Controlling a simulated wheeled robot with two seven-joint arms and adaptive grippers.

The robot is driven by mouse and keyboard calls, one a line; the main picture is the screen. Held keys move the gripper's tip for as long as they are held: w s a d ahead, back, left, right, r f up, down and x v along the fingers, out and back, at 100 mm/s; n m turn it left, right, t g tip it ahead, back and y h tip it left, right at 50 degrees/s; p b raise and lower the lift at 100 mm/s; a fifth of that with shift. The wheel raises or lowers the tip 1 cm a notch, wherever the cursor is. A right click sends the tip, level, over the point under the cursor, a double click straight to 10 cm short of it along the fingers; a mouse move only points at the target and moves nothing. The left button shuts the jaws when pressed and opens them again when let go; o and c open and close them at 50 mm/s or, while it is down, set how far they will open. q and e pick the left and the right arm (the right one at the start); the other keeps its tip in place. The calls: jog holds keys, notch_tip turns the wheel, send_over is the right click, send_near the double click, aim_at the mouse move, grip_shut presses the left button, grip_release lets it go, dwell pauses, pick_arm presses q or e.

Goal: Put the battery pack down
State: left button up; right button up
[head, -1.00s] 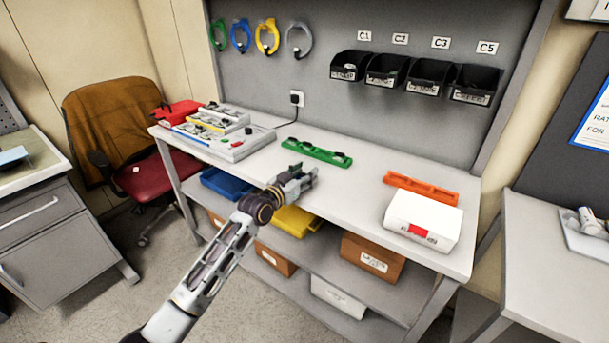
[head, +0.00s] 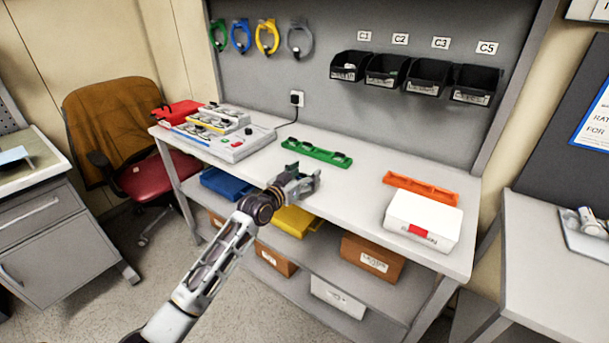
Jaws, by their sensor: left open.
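My left gripper (head: 303,184) is open above the front edge of the workbench (head: 360,190), in front of the green rack. I cannot make out a battery pack between its fingers; the fingers are small and grey in this view. The green rack (head: 316,152) lies on the bench with small dark items near its two ends; I cannot tell whether either is a battery pack. An orange rack (head: 420,189) lies further right and looks empty. My right gripper is not in view.
A white box with a red label (head: 423,222) stands at the bench's right front. A grey charger-like unit (head: 228,147) stands at the left. Black bins (head: 387,70) hang on the back panel. The bench middle is clear. A yellow bin (head: 293,222) sits below.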

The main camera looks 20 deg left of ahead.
aim_at(304, 174)
pick_arm(q)
jog(key=shift+v, duration=1.3)
jog(key=shift+s+a+r, duration=0.1)
jog(key=shift+s+a, duration=0.2)
jog(key=shift+s, duration=0.4)
jog(key=shift+v, duration=1.4)
jog(key=shift+p+v, duration=0.3)
jog(key=shift+v, duration=2.2)
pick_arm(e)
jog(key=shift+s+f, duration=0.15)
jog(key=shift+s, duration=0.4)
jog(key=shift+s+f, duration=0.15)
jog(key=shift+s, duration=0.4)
